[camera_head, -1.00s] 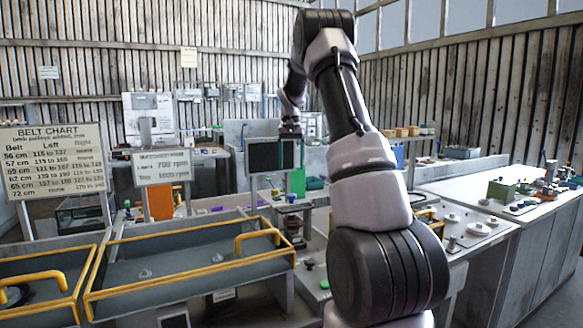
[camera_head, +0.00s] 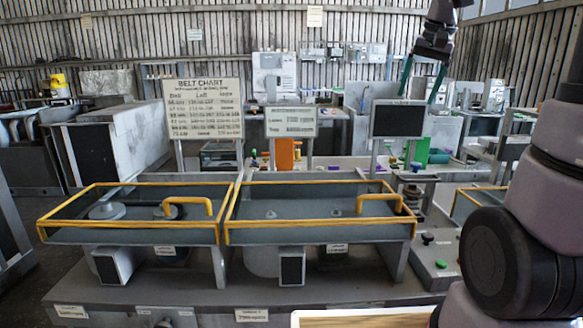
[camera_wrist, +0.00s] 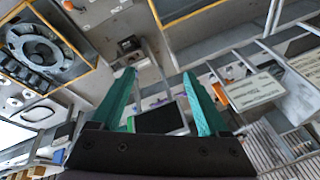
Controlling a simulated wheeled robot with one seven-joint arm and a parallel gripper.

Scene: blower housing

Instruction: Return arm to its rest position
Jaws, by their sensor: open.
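My gripper (camera_head: 422,78) hangs at the upper right of the head view, with its two teal fingers spread apart and pointing down. In the wrist view the teal fingers of my gripper (camera_wrist: 165,98) stand apart with nothing held between them. In the head view it appears in front of the back wall, near a dark screen (camera_head: 397,119). The screen also shows between the fingers in the wrist view (camera_wrist: 160,118). My arm fills the right edge of the head view, and its upper part runs out of the picture.
Two yellow-railed trays (camera_head: 320,233) stand at the front. A belt chart board (camera_head: 203,108) and a smaller sign (camera_head: 290,122) rise behind them. A grey cabinet (camera_head: 115,145) stands at the left. The wrist view shows a round blower rotor (camera_wrist: 37,48) in a yellow-edged tray.

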